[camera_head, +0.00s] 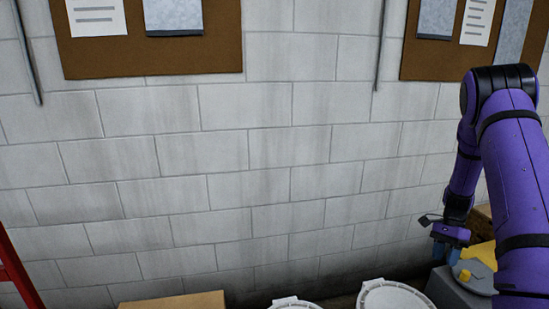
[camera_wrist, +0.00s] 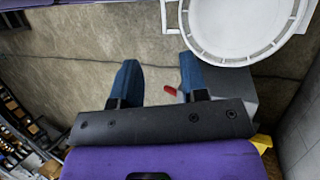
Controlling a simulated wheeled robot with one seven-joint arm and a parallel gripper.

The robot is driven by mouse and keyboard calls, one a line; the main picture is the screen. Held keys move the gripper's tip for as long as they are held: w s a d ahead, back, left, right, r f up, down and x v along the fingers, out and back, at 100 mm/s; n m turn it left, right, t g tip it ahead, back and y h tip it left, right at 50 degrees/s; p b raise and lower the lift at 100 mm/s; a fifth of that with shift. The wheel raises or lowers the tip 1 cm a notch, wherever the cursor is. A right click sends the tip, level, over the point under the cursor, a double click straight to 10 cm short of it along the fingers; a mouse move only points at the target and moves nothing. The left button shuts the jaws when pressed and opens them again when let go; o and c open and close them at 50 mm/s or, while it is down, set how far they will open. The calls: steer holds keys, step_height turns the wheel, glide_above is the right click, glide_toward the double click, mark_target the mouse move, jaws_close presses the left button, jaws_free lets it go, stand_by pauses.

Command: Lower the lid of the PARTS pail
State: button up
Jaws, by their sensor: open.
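Two round white pail tops show at the bottom edge of the head view, a left one (camera_head: 295,304) and a right one (camera_head: 395,296), both cut off by the frame. No PARTS label is readable, so I cannot tell which is the PARTS pail. In the wrist view one round white top (camera_wrist: 245,28) with a raised rim is at the upper right, cut off by the frame edge. My gripper (camera_head: 450,238) is right of both pail tops in the head view. Its blue fingers (camera_wrist: 160,76) are apart with nothing between them, and the white top lies beyond the right finger.
A grey box (camera_head: 455,290) with yellow parts stands under my gripper. A cardboard-coloured box (camera_head: 175,301) is at the bottom left, near a red frame (camera_head: 15,270). A block wall (camera_head: 270,160) closes the back. Open concrete floor (camera_wrist: 90,60) shows in the wrist view.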

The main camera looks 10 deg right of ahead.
steer(key=s+a+r+n+t+h, duration=0.1)
steer(key=a+r+n, duration=0.3)
steer(key=r, duration=0.5)
steer(key=s+a+r+n+t+h, duration=0.1)
steer(key=s+a+r+t, duration=0.1)
steer(key=a+r, duration=0.6)
steer(key=s+a+r+n+t, duration=0.1)
steer(key=a+r+n, duration=0.25)
steer(key=r, duration=0.55)
steer(key=s+a+r+n+t, duration=0.2)
steer(key=s+a+r, duration=0.1)
steer(key=s, duration=0.3)
steer(key=s+a+r+n+t+h, duration=0.1)
steer(key=s+a+r+n+t, duration=0.1)
steer(key=s+a, duration=0.3)
steer(key=s+a+r+n+t, duration=0.1)
steer(key=s+a+r+n, duration=0.3)
steer(key=s, duration=0.5)
steer(key=shift+s+a+r+t+h, duration=0.2)
steer(key=shift+a+r+t+h, duration=0.2)
steer(key=shift+a, duration=0.15)
steer(key=shift+w, duration=0.1)
